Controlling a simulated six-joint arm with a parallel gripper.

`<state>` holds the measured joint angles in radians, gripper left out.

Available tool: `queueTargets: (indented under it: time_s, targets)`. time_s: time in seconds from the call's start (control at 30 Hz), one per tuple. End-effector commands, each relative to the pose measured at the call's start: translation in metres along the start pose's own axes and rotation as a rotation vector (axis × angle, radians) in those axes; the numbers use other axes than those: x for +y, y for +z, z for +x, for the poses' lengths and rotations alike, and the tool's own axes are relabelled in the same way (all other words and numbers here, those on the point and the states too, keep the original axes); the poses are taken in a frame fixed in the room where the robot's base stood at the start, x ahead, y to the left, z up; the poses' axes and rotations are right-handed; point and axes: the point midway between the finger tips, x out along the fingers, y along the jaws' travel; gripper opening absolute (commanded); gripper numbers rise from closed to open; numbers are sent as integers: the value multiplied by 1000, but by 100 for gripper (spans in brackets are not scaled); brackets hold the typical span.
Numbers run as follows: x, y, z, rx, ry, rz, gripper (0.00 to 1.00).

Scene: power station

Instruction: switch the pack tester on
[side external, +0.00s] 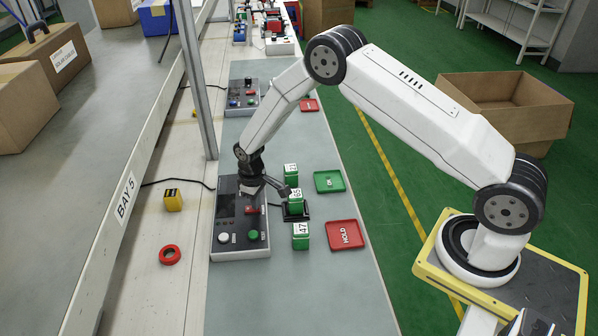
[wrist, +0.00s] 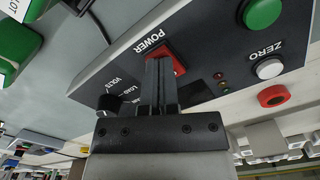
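The pack tester (side external: 228,245) is a dark grey console on the bench, with a screen, a white button (side external: 224,238) and a green button (side external: 253,236). In the wrist view its red rocker switch (wrist: 178,64), beside the word POWER, is partly hidden behind my fingers. The white button there is labelled ZERO (wrist: 269,68). My gripper (wrist: 161,62) has its fingers together with nothing seen between them. The fingertips are at the switch; I cannot tell whether they touch it. In the side view my gripper (side external: 265,187) is over the tester's far right part.
Green packs marked 21 (side external: 291,173), 65 (side external: 295,195) and 47 (side external: 300,230) stand right of the tester, 65 on a black cradle (side external: 296,213). A green tray (side external: 329,188) and red HOLD tray (side external: 345,244) lie beyond. A red ring (side external: 170,247) and yellow block (side external: 173,202) lie left.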

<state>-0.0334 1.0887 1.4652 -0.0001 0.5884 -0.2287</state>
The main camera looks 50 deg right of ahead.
Motion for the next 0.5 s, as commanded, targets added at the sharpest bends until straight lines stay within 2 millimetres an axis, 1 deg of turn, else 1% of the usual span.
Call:
queueTargets:
  time_s: [0.27, 0.5]
  targets:
    - [0, 0, 3, 1, 0, 0, 0]
    - [0, 0, -1, 2, 0, 0, 0]
